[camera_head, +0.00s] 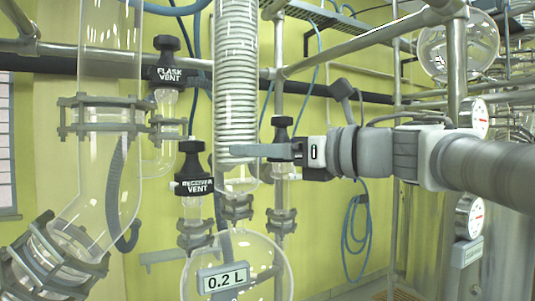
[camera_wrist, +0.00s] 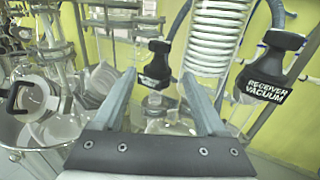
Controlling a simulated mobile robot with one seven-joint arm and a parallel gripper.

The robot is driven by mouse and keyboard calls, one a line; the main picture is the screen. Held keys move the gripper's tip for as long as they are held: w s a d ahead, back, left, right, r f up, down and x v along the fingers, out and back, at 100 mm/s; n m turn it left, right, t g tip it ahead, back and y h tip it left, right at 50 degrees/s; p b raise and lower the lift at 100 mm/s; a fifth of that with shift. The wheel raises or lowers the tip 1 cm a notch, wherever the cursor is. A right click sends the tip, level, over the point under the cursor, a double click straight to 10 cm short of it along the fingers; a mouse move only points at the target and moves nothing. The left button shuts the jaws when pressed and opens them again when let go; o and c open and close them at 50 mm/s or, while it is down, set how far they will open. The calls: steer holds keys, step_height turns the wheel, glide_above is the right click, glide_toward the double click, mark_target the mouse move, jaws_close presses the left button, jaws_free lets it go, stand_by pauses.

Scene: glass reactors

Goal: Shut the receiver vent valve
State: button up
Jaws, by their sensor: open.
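The receiver vent valve (camera_head: 193,170) has a black knob and a black collar lettered "RECEIVER VENT". It stands upright on a glass neck, left of the coiled condenser in the head view. My gripper (camera_head: 236,150) comes in from the right, its fingers pointing left across the lower coil, apart from the valve. In the wrist view my gripper (camera_wrist: 159,82) is open and nothing is held. A black knob with a small label, which looks like the receiver vent valve (camera_wrist: 157,65), shows ahead between the fingertips. The knob's turn angle is hard to tell.
The flask vent valve (camera_head: 167,60) is above left. The coiled condenser (camera_head: 236,80) and the 0.2 L receiver flask (camera_head: 237,268) are close to my gripper. The receiver vacuum valve (camera_wrist: 265,75) is right in the wrist view. A metal rail (camera_head: 370,38) runs above my arm.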

mark_target(193, 148)
steer(key=p+x, duration=0.2)
steer(key=x, duration=1.4)
steer(key=shift+w+a, duration=0.15)
steer(key=shift+a, duration=0.05)
steer(key=c, duration=1.1)
steer(key=shift+r, duration=0.1)
steer(key=shift+m+t, duration=0.3)
steer(key=shift+t, duration=0.1)
steer(key=shift+m+t+h, duration=1.7)
steer(key=shift+t+h, duration=0.3)
steer(key=shift+m+t+h, duration=0.3)
steer(key=shift+h, duration=0.1)
steer(key=shift+m+t+h+p, duration=0.5)
steer(key=shift+m+t+h, duration=0.65)
steer(key=shift+h, duration=0.65)
